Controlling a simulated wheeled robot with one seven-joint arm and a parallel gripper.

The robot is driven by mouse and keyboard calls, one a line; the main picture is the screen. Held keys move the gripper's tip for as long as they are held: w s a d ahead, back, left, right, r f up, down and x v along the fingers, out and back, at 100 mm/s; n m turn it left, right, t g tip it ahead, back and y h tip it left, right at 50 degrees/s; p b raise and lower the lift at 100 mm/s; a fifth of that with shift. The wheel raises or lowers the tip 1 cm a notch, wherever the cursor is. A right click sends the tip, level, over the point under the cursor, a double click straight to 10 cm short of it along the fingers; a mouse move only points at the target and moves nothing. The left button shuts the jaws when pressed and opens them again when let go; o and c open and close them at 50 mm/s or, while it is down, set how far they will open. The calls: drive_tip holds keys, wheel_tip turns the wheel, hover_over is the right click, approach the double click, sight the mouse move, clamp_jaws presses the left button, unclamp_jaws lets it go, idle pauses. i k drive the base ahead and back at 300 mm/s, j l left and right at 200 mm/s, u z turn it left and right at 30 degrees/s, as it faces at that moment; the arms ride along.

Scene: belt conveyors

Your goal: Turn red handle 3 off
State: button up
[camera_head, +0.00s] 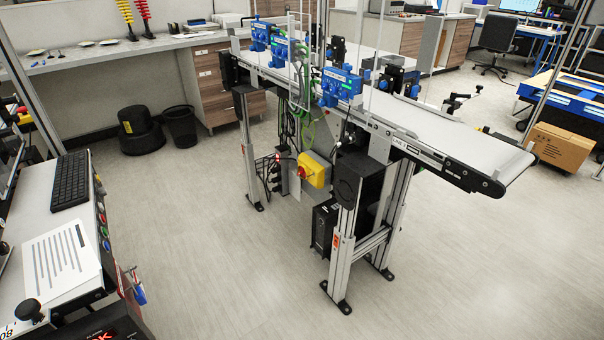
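A red rotary handle (302,171) sits on a yellow switch box (316,170), mounted low on the frame under the belt conveyor (430,132). It faces left toward the open floor. The handle is too small to tell its exact turn position, and I cannot read a number on it. The conveyor's side label (407,147) is too small to read surely. My gripper is not in view.
A desk (40,250) with keyboard (70,181), paper sheet (62,259) and a button panel stands at left. Clear grey floor (215,240) lies between desk and conveyor. Conveyor legs (341,262) and a dark box (325,228) stand near the switch.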

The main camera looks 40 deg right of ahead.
sight(301, 173)
drive_tip(key=i+j+z, duration=0.15)
drive_tip(key=i, duration=0.35)
drive_tip(key=i+j+z, duration=0.1)
drive_tip(key=i, duration=0.35)
drive_tip(key=i+j+z, duration=0.15)
drive_tip(key=i, duration=0.3)
drive_tip(key=i+j+z, duration=0.15)
drive_tip(key=i, duration=0.3)
drive_tip(key=i+j+z, duration=0.1)
drive_tip(key=i+j, duration=0.25)
drive_tip(key=i, duration=0.1)
